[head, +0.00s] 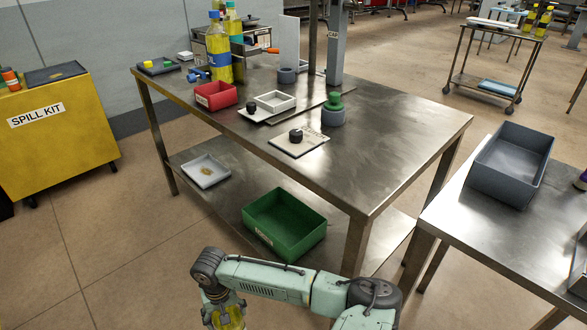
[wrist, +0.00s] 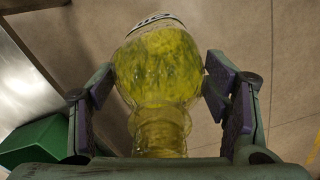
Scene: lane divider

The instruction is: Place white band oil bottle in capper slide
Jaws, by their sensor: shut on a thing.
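My gripper (head: 224,312) is at the bottom edge of the head view, in front of and below the steel table. It is shut on an oil bottle (head: 230,322) with yellow-green contents. In the wrist view the bottle (wrist: 158,75) sits between the purple finger pads of my gripper (wrist: 160,85); a white band (wrist: 153,20) with dark marks shows at its far end, partly cut off. A grey post with a label starting "CAP" (head: 336,45) stands at the table's back. The capper slide is not clearly recognisable.
The steel table (head: 400,130) is clear at its right. It carries a red bin (head: 216,96), a white tray (head: 275,103), a blue-capped yellow bottle (head: 217,60) and plates. A green bin (head: 285,222) sits on its lower shelf. A grey bin (head: 512,163) stands on the right table.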

